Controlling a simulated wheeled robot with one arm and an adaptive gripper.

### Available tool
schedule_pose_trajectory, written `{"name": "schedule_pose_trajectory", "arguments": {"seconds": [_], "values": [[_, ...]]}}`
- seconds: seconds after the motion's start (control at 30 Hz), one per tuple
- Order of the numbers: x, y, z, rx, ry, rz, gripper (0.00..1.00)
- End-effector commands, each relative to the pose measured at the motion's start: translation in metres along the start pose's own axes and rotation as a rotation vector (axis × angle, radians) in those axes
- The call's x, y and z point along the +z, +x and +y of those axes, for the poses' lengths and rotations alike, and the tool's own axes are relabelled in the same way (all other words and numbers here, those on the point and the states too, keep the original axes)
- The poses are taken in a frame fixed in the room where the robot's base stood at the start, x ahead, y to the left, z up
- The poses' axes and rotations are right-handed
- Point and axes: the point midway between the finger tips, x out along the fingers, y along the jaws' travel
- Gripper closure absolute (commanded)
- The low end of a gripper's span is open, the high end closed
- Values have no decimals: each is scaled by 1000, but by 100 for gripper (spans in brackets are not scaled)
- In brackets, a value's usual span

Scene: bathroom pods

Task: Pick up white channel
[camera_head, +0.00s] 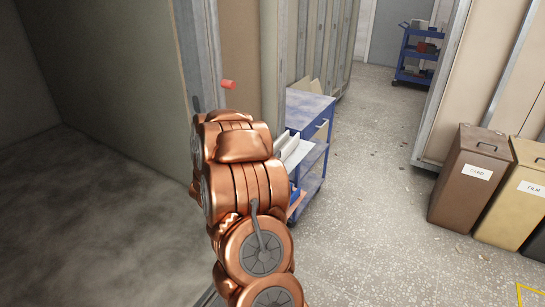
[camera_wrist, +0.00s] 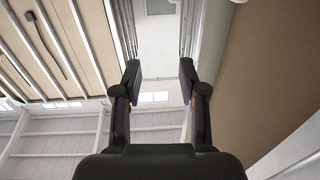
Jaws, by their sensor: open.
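A white, long, angular piece that looks like the white channel (camera_head: 291,147) lies at the near left end of the blue cart (camera_head: 308,101) in the head view. My arm covers part of it, so its full shape and what it rests on are unclear. My gripper (camera_wrist: 160,72) shows in the wrist view with its two dark fingers wide apart and nothing between them. The wrist view looks up at the ceiling and wall panels, and the channel is not in it. My gripper cannot be made out in the head view.
Brown (camera_head: 470,178) and tan (camera_head: 520,200) bins stand at right. Another blue cart (camera_head: 416,55) is far back.

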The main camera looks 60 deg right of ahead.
Motion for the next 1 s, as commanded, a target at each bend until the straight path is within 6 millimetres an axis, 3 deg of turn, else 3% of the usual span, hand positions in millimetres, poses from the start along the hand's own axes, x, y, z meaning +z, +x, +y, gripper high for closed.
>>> {"name": "schedule_pose_trajectory", "arguments": {"seconds": [0.53,0.73,1.0], "values": [[61,-6,-9,-17,0,0,58],[65,-2,-9,-15,0,1,58],[63,22,-9,-15,-1,2,58]]}}
